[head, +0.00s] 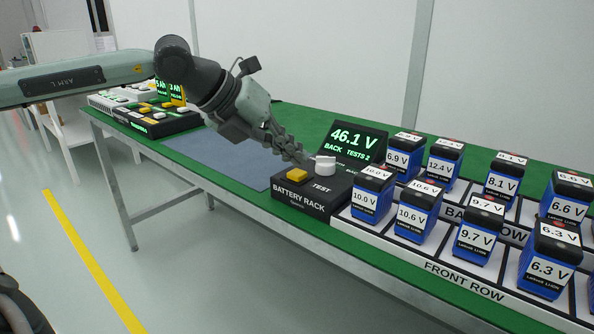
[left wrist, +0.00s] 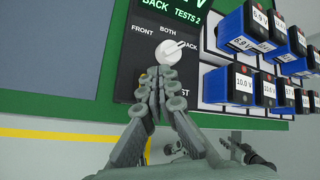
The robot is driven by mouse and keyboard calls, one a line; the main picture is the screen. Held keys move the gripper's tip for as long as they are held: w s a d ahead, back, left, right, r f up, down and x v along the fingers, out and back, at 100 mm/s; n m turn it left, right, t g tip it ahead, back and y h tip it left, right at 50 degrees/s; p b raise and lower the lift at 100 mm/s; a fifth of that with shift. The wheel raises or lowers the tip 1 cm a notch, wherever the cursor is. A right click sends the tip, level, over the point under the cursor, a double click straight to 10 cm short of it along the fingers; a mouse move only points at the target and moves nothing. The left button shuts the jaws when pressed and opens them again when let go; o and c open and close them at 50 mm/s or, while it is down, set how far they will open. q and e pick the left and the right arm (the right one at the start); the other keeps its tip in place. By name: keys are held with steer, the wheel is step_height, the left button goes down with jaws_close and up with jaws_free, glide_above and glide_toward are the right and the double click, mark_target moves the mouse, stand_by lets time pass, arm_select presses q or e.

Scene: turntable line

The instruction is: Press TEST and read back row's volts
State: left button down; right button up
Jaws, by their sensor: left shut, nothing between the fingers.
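The black BATTERY RACK box (head: 310,205) carries a yellow TEST button (head: 297,175) and a white selector knob (head: 325,163). Its display (head: 352,142) reads 46.1 V, BACK, TESTS 2 in green. In the left wrist view the knob (left wrist: 171,48) sits among FRONT, BOTH and BACK labels, its mark towards BACK. My left gripper (head: 303,159) is shut and empty, with its tips beside the knob and just above the button. In the left wrist view the fingers (left wrist: 163,76) hide most of the button; contact cannot be told. My right gripper is not in view.
Blue batteries with volt labels stand in a front row (head: 417,217) and a back row (head: 442,164) to the right. A blue-grey mat (head: 225,160) lies bare left of the box. Another control box (head: 150,122) stands at the far left of the green table.

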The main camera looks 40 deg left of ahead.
mark_target(292, 173)
arm_select(q)
steer(key=shift+r+p, duration=1.75)
steer(key=shift+r, duration=0.8)
steer(key=shift+f, duration=0.1)
